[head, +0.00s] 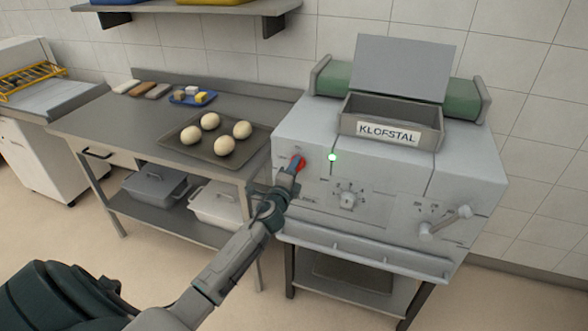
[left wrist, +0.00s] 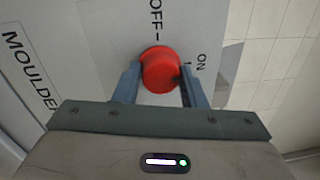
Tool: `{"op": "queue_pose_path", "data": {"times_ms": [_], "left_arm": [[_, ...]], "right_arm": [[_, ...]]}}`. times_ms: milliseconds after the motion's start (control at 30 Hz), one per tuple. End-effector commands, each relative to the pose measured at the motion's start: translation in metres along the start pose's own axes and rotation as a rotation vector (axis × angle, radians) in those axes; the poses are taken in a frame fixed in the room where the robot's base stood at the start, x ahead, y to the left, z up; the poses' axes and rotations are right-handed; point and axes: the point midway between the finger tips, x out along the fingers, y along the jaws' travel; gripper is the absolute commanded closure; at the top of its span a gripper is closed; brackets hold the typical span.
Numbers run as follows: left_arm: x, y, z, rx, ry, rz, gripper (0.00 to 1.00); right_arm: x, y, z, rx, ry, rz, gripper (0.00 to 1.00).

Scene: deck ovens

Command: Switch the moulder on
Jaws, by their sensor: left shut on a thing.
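The moulder (head: 385,200) is the grey machine at the right in the head view, with a hopper labelled KLOFSTAL (head: 388,133) on top. A green light (head: 332,157) is lit on its front. Its red knob (head: 301,161) is at the front's upper left, mostly behind my left gripper (head: 295,166). In the left wrist view the red knob (left wrist: 161,69) sits between the fingers of my left gripper (left wrist: 160,82), which is shut on it. OFF and ON markings show beside it, with ON to the right. My right gripper is not in view.
A steel table (head: 90,118) stands left of the moulder with a tray (head: 187,152) of several dough balls. A blue tray (head: 192,100) with small blocks lies behind it. A dial (head: 347,200) and a lever (head: 445,222) are on the moulder's front.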

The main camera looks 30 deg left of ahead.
Motion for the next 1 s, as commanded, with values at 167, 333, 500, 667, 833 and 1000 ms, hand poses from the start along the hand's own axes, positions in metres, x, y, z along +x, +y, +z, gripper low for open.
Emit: {"op": "queue_pose_path", "data": {"times_ms": [167, 333, 500, 667, 833, 1000], "left_arm": [[-0.0004, 0.0011, 0.0000, 0.028, 0.002, 0.001, 0.85], [-0.0004, 0.0012, 0.0000, 0.035, 0.003, 0.001, 0.85], [-0.0004, 0.0013, 0.0001, 0.035, 0.003, 0.001, 0.85], [-0.0003, 0.0012, 0.0001, 0.034, 0.003, 0.001, 0.47], [-0.0002, 0.0006, 0.0000, 0.033, 0.003, 0.000, 0.41], [-0.0015, 0.0008, 0.0001, 0.033, 0.003, 0.000, 0.41]], "right_arm": [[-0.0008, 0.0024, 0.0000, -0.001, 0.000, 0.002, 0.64], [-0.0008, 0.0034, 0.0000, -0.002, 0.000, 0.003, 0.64], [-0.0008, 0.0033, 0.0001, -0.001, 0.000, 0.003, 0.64], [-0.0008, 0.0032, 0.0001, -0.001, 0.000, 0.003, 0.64], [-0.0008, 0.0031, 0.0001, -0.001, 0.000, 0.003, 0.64], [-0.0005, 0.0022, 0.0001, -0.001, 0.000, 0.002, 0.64]]}}
